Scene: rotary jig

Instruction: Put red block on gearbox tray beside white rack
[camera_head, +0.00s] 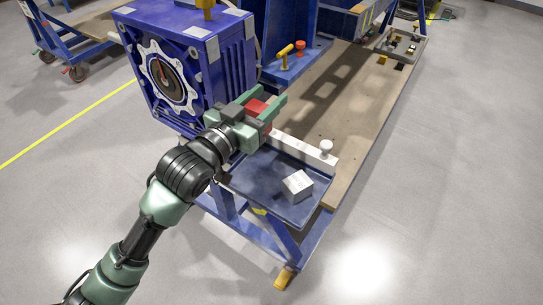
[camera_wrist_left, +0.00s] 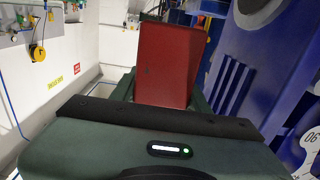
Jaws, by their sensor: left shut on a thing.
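My left gripper (camera_head: 264,112) is shut on the red block (camera_head: 256,106) and holds it beside the blue gearbox (camera_head: 215,58), near the far left end of the blue tray. In the left wrist view the red block (camera_wrist_left: 168,62) stands up between the fingers, partly hidden by the gripper body. The blue gearbox tray (camera_head: 255,178) lies in front of the gearbox; my arm hides its left part. A white bar (camera_head: 305,148) with a round knob, perhaps the white rack, runs along the tray's far edge. My right gripper is not in view.
A silver-white block (camera_head: 297,184) sits on the right part of the tray. A brown bench top (camera_head: 345,105) extends behind. An orange handle and a red knob (camera_head: 299,46) stand on a blue fixture. The tray's middle is clear.

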